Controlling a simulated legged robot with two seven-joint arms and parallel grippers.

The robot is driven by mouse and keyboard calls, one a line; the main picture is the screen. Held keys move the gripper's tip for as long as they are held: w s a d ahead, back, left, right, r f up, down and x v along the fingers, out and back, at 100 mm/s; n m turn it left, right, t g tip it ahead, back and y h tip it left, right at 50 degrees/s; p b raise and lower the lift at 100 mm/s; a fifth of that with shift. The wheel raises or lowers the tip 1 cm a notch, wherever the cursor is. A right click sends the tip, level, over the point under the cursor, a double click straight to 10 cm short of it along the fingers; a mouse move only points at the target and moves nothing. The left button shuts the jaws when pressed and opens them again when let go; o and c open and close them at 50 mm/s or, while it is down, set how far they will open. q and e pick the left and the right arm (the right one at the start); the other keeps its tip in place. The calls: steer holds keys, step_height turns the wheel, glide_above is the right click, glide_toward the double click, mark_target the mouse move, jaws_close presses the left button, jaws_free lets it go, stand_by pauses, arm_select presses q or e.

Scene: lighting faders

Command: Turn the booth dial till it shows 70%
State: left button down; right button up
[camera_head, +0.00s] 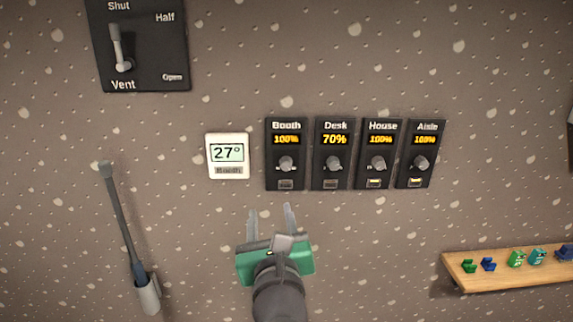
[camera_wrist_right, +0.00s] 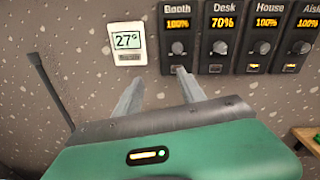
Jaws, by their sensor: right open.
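The booth dial (camera_head: 286,163) is a grey knob on a black panel (camera_head: 285,182) labelled Booth, and its display reads 100%. The same dial shows at the upper middle of the right wrist view (camera_wrist_right: 178,48). My right gripper (camera_head: 270,209) is green with grey fingers; it is open and empty, below the booth panel and apart from it. Its fingers also show in the right wrist view (camera_wrist_right: 156,82), pointing up toward the wall panels. My left gripper is in neither view.
Right of Booth are the Desk dial (camera_head: 333,163) at 70%, House dial (camera_head: 378,163) at 100% and Aisle dial (camera_head: 421,163) at 100%. A white 27° thermostat (camera_head: 228,171) sits left. A vent lever panel (camera_head: 155,50) is upper left. A wooden shelf (camera_head: 510,280) holds small items.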

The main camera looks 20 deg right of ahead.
steer(key=r+m+h, duration=0.1)
steer(key=r+m, duration=0.1)
steer(key=m+p, duration=0.1)
glide_toward(288, 163)
steer(key=d, duration=0.2)
steer(key=w, duration=0.1)
steer(key=w+p, duration=0.1)
steer(key=w, duration=0.2)
steer(key=shift+w+a+f+p, duration=0.3)
steer(key=shift+w+p, duration=0.1)
steer(key=w, duration=0.1)
steer(key=w+a+p, duration=0.1)
steer(key=shift+w+a+r, duration=0.25)
steer(key=shift+w+r, duration=0.05)
steer(key=shift+w, duration=0.1)
steer(key=shift+d+r, duration=0.1)
steer(key=shift+d, duration=0.15)
steer(key=shift+s+d, duration=0.25)
steer(key=shift+d, duration=0.65)
steer(key=c, duration=0.5)
jaws_close()
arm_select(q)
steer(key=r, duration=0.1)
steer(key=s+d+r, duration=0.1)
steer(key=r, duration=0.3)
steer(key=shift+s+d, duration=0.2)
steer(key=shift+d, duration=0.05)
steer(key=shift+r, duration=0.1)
